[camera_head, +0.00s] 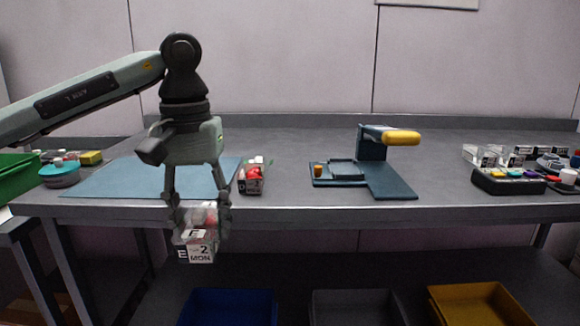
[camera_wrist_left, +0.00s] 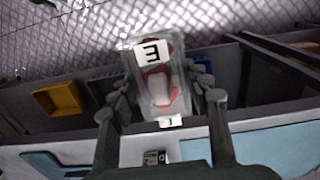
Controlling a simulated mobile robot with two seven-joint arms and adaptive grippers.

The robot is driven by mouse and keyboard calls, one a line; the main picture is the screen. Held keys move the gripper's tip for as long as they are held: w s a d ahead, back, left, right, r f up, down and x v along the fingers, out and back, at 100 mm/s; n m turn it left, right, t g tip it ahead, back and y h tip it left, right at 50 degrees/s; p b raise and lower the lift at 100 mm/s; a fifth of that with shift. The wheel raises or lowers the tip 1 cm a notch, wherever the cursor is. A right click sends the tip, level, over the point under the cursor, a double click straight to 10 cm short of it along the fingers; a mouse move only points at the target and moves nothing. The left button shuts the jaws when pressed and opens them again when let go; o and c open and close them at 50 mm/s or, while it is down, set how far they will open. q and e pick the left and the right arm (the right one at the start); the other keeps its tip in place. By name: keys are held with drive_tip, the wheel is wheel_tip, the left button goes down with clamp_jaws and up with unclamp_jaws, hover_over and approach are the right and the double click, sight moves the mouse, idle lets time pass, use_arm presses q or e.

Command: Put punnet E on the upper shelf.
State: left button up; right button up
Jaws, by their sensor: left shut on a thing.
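Punnet E (camera_head: 201,252) is a small clear box with red contents and white labels reading "E" and "2 MON". My left gripper (camera_head: 198,222) is shut on it, fingers pointing down on both sides. In the head view it hangs in front of the bench's front edge, at about the height just below the top. In the left wrist view, punnet E (camera_wrist_left: 158,85) sits between the fingers with its E label showing. No shelf marked as upper is seen; the bench top (camera_head: 300,207) lies above a lower shelf (camera_head: 300,262). My right gripper is not in view.
Another punnet (camera_head: 250,181) with red contents stands on the bench beside a blue mat (camera_head: 120,180). A dark stand with a yellow handle (camera_head: 402,138) is right of centre. Blue (camera_head: 228,308), grey (camera_head: 355,308) and yellow (camera_head: 480,305) bins are below. A green crate (camera_head: 15,180) is at left.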

use_arm(q)
drive_tip(key=s+a+f, duration=0.1)
drive_tip(key=a+f, duration=0.1)
drive_tip(key=f, duration=0.7)
drive_tip(key=s+a+f, duration=0.2)
drive_tip(key=a+f, duration=0.1)
drive_tip(key=f, duration=0.6)
drive_tip(key=shift+f, duration=0.4)
drive_tip(key=shift+d, duration=0.1)
